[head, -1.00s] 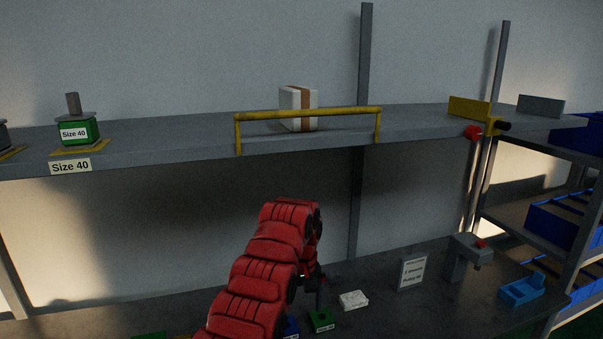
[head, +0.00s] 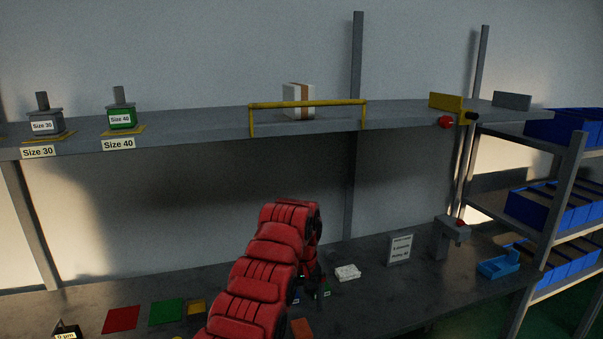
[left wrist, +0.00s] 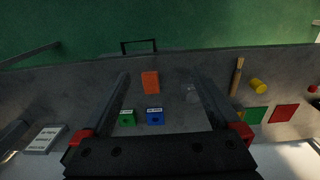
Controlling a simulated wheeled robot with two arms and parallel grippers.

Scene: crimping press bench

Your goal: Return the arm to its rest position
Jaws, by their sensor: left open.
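My red left arm rises from the bottom middle of the head view, over the bench. My left gripper (head: 308,284) is mostly hidden behind the arm there. In the left wrist view my left gripper (left wrist: 162,78) shows two dark fingers spread wide, with nothing held between them. Below and between the fingers, an orange block (left wrist: 150,82), a green block (left wrist: 127,118) and a blue block (left wrist: 154,116) lie on the bench, apart from the gripper. My right gripper is not in view.
A shelf (head: 200,122) with a yellow rail (head: 308,103) spans above the bench (head: 390,290). It holds Size 30 (head: 43,122) and Size 40 (head: 121,117) pieces and a white box (head: 298,101). A rack with blue bins (head: 550,208) stands at right.

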